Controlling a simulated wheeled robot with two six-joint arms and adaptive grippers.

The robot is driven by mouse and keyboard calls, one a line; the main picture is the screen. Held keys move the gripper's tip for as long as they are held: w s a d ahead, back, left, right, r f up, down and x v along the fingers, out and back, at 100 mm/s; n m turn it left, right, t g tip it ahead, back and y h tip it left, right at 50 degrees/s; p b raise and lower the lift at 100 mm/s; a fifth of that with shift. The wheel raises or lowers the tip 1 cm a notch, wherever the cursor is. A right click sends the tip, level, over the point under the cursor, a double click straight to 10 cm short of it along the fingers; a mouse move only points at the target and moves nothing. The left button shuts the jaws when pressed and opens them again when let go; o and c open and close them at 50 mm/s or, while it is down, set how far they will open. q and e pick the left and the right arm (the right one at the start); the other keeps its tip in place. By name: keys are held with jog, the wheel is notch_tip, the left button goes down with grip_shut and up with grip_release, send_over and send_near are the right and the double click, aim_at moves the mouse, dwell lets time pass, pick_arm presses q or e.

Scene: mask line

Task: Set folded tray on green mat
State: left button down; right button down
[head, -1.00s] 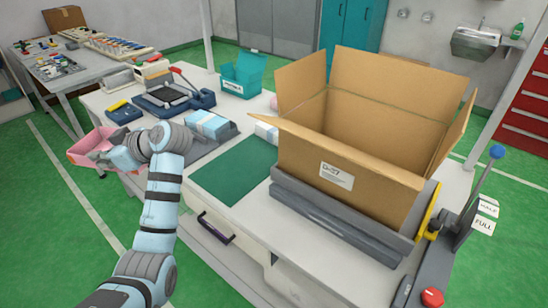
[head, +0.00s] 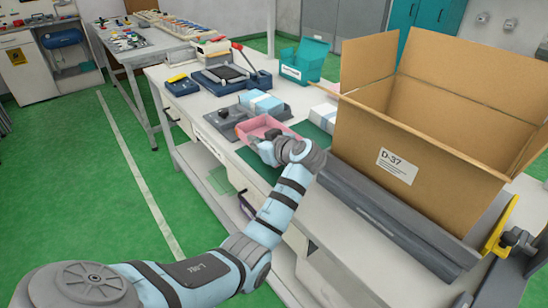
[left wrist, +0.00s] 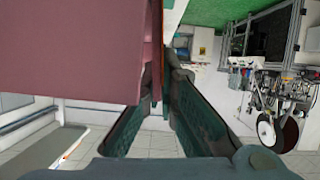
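The pink folded tray (head: 262,125) is in the head view, above the worktable, in front of the light-blue pack. My left gripper (head: 264,146) is at its near side and appears shut on its wall; the arm hides part of the contact. In the left wrist view the tray (left wrist: 70,50) fills the upper left, and the dark-padded fingers of my left gripper (left wrist: 163,82) close toward its edge. The green mat (head: 257,165) lies flat on the table, partly hidden by the tray and my left arm. The tray's exact height above it cannot be told. My right gripper is not in view.
A large open cardboard box (head: 400,130) stands right of the mat on a grey fixture (head: 385,215). A light-blue pack (head: 261,103) sits on a grey holder behind the tray. A teal bin (head: 303,62) and a blue-based press (head: 230,78) stand farther back.

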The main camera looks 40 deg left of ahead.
pick_arm(q)
notch_tip(320, 180, down, 5)
jog(key=shift+s+r+b, duration=0.1)
jog(key=shift+b, duration=0.4)
jog(key=shift+f, duration=0.2)
jog(key=c, duration=1.8)
grip_release()
